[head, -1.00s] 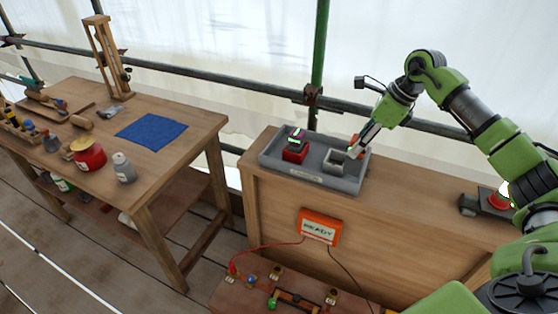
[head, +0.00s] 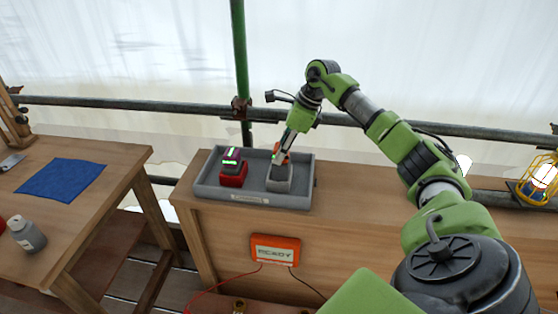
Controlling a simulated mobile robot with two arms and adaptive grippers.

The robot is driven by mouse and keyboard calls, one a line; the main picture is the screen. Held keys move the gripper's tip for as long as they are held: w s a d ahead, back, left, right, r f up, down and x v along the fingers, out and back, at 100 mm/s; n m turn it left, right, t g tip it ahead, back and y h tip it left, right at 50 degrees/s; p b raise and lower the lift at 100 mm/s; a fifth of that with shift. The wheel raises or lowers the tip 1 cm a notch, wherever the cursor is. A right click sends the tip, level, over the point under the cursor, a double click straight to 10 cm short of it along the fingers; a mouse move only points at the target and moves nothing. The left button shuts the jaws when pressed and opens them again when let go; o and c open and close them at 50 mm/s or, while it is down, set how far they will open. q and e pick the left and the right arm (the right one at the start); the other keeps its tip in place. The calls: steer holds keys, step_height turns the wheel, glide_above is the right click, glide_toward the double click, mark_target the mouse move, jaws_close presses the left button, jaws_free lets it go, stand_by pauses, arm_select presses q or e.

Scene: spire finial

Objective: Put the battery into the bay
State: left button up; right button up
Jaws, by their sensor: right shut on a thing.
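My right gripper (head: 281,158) is directly above a grey bay (head: 279,183) on the right side of a grey tray. It is shut on a small dark thing with a green light, which looks like the battery (head: 275,156). The orange fingers hide much of it, and I cannot tell how deep it sits in the bay. A red block (head: 232,178) with a dark top and bright green bars stands on the left of the tray. My left gripper is not in view.
The grey tray (head: 215,190) has a raised rim and rests on a wooden counter (head: 360,195). An orange READY box (head: 275,252) hangs on the counter's front. A green pole (head: 240,70) and a rail stand behind. A caged lamp (head: 540,178) is far right.

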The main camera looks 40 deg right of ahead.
steer(key=f+b, duration=0.1)
steer(key=w+f+b, duration=0.1)
steer(key=f, duration=0.1)
steer(key=f+b, duration=0.1)
steer(key=f, duration=0.1)
steer(key=shift+w+d, duration=0.25)
steer(key=shift+w, duration=0.05)
steer(key=shift+c, duration=0.6)
steer(key=shift+w+d+f, duration=0.1)
steer(key=shift+f, duration=0.1)
jaws_close()
steer(key=shift+s+r, duration=0.3)
steer(key=shift+r, duration=0.1)
steer(key=shift+f, duration=0.2)
steer(key=o, duration=1.4)
jaws_free()
steer(key=shift+w, duration=0.1)
steer(key=shift+r, duration=0.3)
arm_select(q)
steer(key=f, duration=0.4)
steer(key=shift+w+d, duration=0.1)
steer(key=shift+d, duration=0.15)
arm_select(e)
steer(key=v, duration=1.1)
steer(key=shift+r, duration=0.35)
